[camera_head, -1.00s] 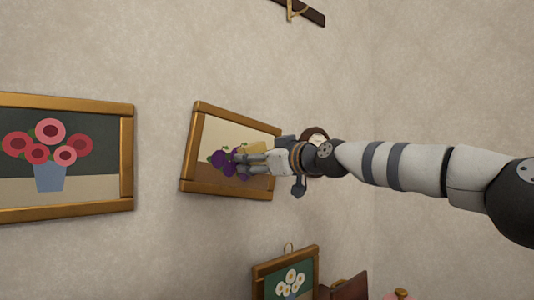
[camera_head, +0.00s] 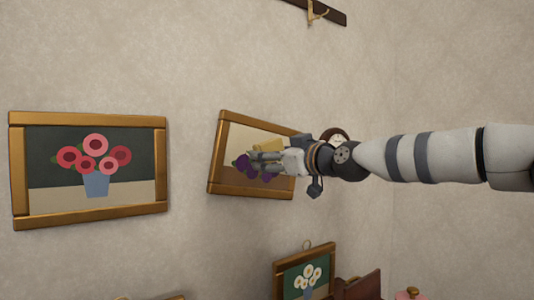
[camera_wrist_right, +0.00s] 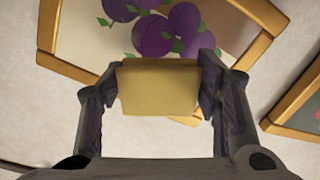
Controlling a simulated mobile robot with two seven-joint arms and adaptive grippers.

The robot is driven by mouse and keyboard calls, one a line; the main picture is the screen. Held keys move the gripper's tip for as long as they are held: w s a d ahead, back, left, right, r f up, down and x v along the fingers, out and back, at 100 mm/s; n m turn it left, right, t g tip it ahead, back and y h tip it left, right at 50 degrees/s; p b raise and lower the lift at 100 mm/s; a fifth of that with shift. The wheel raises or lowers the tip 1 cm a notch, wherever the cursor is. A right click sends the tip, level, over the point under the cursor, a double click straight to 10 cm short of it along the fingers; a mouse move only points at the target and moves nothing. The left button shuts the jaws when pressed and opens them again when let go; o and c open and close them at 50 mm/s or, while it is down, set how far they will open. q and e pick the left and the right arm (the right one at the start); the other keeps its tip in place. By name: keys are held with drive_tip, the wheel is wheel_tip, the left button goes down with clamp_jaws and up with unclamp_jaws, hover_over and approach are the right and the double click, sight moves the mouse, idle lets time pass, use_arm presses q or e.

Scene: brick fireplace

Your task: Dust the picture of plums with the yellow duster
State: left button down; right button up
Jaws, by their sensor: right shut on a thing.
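The picture of plums (camera_head: 216,160) hangs on the wall in a gold-brown frame and looks tilted beside the flower picture. Its purple plums (camera_wrist_right: 166,30) and green leaves show at the top of the right wrist view. My right gripper (camera_head: 256,160) is in front of this picture, covering part of it. It is shut on the yellow duster (camera_wrist_right: 158,90), a block held between its two fingers; the duster (camera_head: 268,145) also shows in the head view. I cannot tell whether the duster touches the picture. My left gripper is not in view.
A framed picture of red flowers (camera_head: 88,119) hangs to the left. A small framed picture of white flowers (camera_head: 308,251) is below, beside a brown object (camera_head: 362,287). A round dial (camera_head: 336,138) is partly behind my wrist. A dark rail with a brass hook (camera_head: 316,14) is above.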

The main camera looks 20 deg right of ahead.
drive_tip(key=shift+v, duration=1.15)
drive_tip(key=shift+d+f, duration=0.1)
drive_tip(key=shift+f, duration=0.05)
drive_tip(key=v, duration=0.3)
